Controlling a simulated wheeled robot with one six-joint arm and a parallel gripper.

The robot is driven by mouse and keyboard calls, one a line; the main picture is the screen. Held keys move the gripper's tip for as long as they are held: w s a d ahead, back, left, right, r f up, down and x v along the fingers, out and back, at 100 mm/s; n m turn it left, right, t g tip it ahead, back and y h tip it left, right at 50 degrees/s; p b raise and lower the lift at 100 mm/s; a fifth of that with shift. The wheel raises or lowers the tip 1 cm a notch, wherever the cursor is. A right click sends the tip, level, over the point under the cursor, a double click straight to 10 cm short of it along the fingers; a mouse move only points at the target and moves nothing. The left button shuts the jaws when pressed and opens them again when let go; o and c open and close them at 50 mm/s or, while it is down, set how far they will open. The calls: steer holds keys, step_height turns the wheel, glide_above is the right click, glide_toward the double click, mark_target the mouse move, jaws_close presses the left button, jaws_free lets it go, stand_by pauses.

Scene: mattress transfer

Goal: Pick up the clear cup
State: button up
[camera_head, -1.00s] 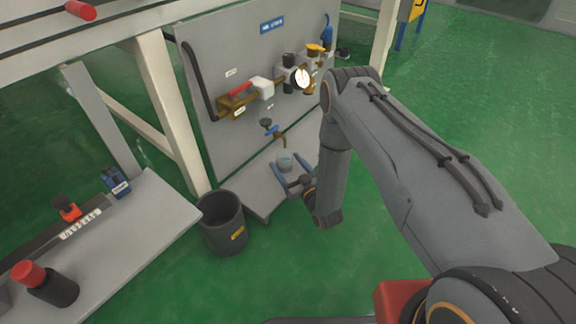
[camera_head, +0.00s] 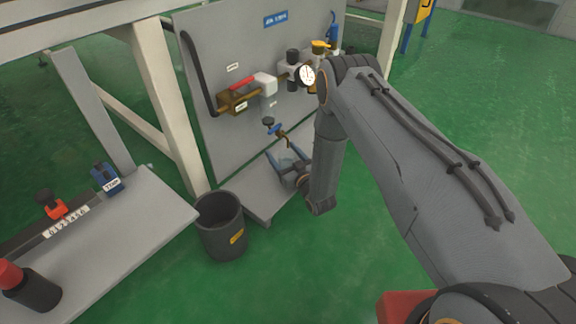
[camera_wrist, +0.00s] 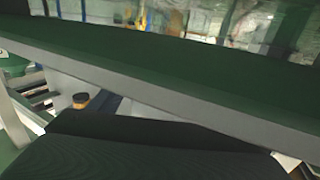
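The clear cup (camera_head: 286,160) is small and faint in the head view, below the tap (camera_head: 275,130) on the grey panel. It appears to stand on the low grey ledge. My gripper (camera_head: 287,158) points toward the panel, with its blue-grey fingers spread apart, one on each side of the cup. I cannot tell whether either finger touches the cup. The wrist view does not clearly show the cup or the fingertips.
A dark bin (camera_head: 220,226) stands left of the ledge (camera_head: 246,203). A grey bench (camera_head: 125,225) with switches and a red-topped cylinder (camera_head: 28,285) is at the left. Valves and a gauge (camera_head: 304,75) project from the panel.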

steer(key=c, duration=1.1)
steer(key=shift+r, duration=0.1)
steer(key=shift+c, duration=0.2)
